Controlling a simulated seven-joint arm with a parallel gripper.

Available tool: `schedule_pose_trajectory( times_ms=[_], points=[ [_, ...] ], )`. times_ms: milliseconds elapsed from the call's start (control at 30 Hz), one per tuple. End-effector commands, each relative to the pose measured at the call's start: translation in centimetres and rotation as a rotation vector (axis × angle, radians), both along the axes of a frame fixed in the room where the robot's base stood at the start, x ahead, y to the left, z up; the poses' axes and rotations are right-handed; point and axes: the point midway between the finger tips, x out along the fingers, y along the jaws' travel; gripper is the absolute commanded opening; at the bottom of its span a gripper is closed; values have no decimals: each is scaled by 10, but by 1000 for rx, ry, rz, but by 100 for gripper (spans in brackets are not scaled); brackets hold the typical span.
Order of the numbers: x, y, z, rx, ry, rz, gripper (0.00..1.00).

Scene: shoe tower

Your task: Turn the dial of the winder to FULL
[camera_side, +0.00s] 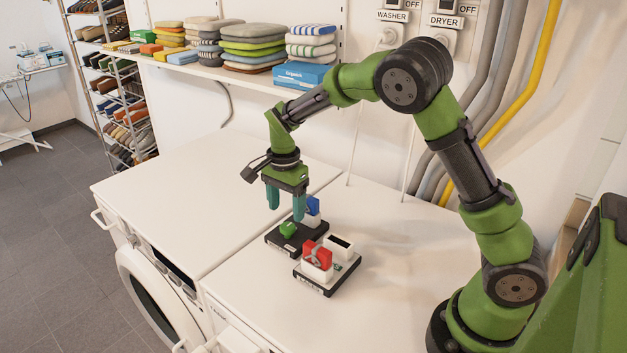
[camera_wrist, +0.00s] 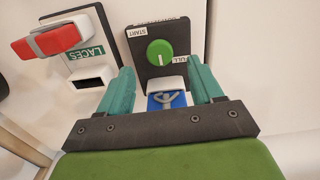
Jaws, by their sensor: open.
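The winder is a black plate (camera_side: 285,246) on the white machine top; it also shows in the wrist view (camera_wrist: 183,32). Its round green dial (camera_side: 288,229) is seen from above in the wrist view (camera_wrist: 159,53). The dial's white mark points down in that picture, toward the blue block. The START label (camera_wrist: 142,29) is at the dial's upper left and the FULL label (camera_wrist: 180,59) at its right, both upside down. My gripper (camera_side: 285,208) is open, teal fingers pointing down, above the dial. In the wrist view the fingers flank the lower part of the plate.
A blue block (camera_side: 312,205) with a grey bow shape sits in a white holder on the winder. Beside it stands a LACES base (camera_side: 316,287) with a red-and-white block (camera_side: 317,256) and a slotted white box (camera_side: 340,247). The surrounding machine top is clear.

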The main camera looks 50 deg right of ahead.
Motion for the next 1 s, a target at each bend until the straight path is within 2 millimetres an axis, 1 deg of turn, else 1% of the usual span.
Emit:
schedule_pose_trajectory(
  times_ms=[33,200,300,400,500,600,700,1000],
  points=[
    [1,0,15,0,-7,0,66],
    [1,0,58,1,-7,1,66],
    [1,0,79,-1,-6,0,66],
    [0,0,97,0,-4,0,66],
    [0,0,109,-1,-3,0,66],
    [0,0,117,0,-3,0,66],
    [0,0,120,0,-1,0,66],
    [0,0,120,0,-1,5,66]
  ],
)
